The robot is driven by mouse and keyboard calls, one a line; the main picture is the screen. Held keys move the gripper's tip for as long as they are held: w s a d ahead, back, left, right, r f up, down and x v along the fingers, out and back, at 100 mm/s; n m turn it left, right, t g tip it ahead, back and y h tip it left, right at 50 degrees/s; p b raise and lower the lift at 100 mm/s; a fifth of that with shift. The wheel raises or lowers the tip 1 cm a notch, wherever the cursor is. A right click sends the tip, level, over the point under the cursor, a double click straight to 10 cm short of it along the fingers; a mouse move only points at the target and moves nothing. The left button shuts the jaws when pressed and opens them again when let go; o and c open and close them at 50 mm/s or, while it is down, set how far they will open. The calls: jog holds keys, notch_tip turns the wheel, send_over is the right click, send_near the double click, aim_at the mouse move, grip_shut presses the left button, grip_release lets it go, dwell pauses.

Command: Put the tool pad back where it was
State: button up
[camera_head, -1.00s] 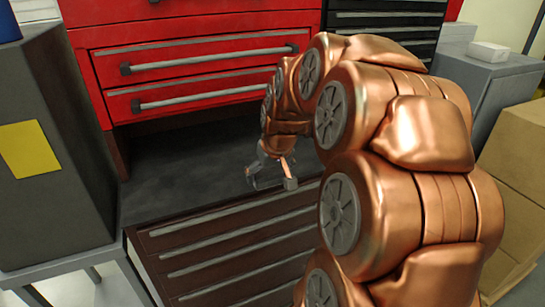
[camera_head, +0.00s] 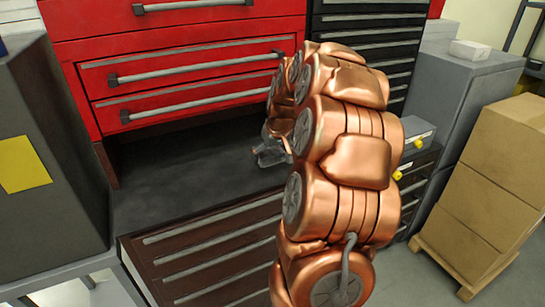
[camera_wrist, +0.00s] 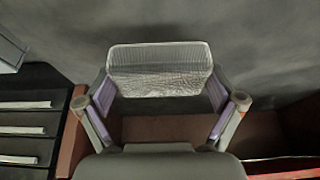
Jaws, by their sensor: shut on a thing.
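The thing in my gripper (camera_wrist: 160,95) is a pale, see-through ribbed block (camera_wrist: 160,68), probably the tool pad. In the wrist view it sits between my two purple-lined fingers, which press on its sides. In the head view my gripper (camera_head: 270,154) is small and partly hidden behind my copper arm, over the dark worktop (camera_head: 185,178) below the red drawers. The block cannot be made out clearly there. Whether it touches any surface cannot be told.
Red drawers (camera_head: 195,75) with grey bar handles stand above the recessed worktop. Brown drawers (camera_head: 215,250) lie below its front edge. A grey cabinet (camera_head: 45,150) with a yellow label stands at left. Cardboard boxes (camera_head: 490,175) stand at right. The worktop's left part is clear.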

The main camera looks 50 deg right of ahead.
aim_at(272, 167)
jog(key=shift+w+d+f, duration=0.1)
jog(key=shift+w+d, duration=0.4)
jog(key=shift+d, duration=0.3)
jog(key=shift+d+f+p, duration=0.1)
jog(key=shift+f+p, duration=0.1)
jog(key=shift+p, duration=0.2)
jog(key=shift+f+p, duration=0.55)
jog(key=shift+f, duration=1)
jog(key=shift+f, duration=0.15)
jog(key=o, duration=0.8)
jog(key=shift+c, duration=0.2)
